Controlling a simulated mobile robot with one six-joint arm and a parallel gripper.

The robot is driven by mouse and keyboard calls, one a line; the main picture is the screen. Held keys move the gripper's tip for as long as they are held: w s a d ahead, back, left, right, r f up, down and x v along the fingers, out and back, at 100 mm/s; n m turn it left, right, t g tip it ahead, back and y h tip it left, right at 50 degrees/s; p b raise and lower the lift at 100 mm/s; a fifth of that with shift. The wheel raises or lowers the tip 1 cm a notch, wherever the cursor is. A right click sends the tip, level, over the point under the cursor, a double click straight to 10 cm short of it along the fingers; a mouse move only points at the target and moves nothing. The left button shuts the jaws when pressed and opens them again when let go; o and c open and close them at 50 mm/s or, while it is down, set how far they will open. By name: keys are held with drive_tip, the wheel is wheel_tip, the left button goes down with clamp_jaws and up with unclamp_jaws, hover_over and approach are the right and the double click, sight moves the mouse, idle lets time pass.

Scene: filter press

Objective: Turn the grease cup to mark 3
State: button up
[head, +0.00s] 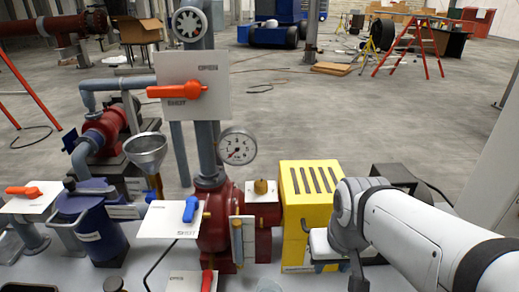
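The grease cup appears to be the small brass cap (261,187) on a white plate (262,196) above the dark red pump (217,215), left of the yellow guard. Any marks on the plate are too small to read. My arm reaches in from the right, and its grey wrist is in front of the yellow guard's right side. My gripper (325,262) seems to be at the arm's low end, right of the brass cap and apart from it. Its fingers are too small and partly hidden, so their opening is unclear.
The yellow slotted guard (308,185) stands between the cap and my arm. A pressure gauge (237,146) rises behind the cap. A sight glass (243,240) is in front. A blue-handled valve (190,209), an orange-handled valve (176,91) and a funnel (146,150) are to the left.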

drive_tip(key=shift+o, duration=0.2)
drive_tip(key=shift+o, duration=0.8)
drive_tip(key=shift+w+r, duration=0.15)
drive_tip(key=shift+w, duration=0.05)
drive_tip(key=o, duration=0.3)
drive_tip(key=w+a+r+n+p, duration=0.1)
drive_tip(key=w+r+n, duration=0.2)
drive_tip(key=w, duration=0.3)
drive_tip(key=shift+a+r+n+g+y+p, duration=0.15)
drive_tip(key=shift+r+n+g+y+p, duration=0.15)
drive_tip(key=shift+n+g+p, duration=0.15)
drive_tip(key=n+g+y+p, duration=0.35)
drive_tip(key=n+p, duration=0.25)
drive_tip(key=n, duration=1.5)
hover_over(261, 182)
drive_tip(key=w+d, duration=0.2)
drive_tip(key=d, duration=0.1)
drive_tip(key=f, duration=0.2)
drive_tip(key=x, duration=0.7)
drive_tip(key=shift+s+p, duration=0.3)
drive_tip(key=shift+p, duration=0.1)
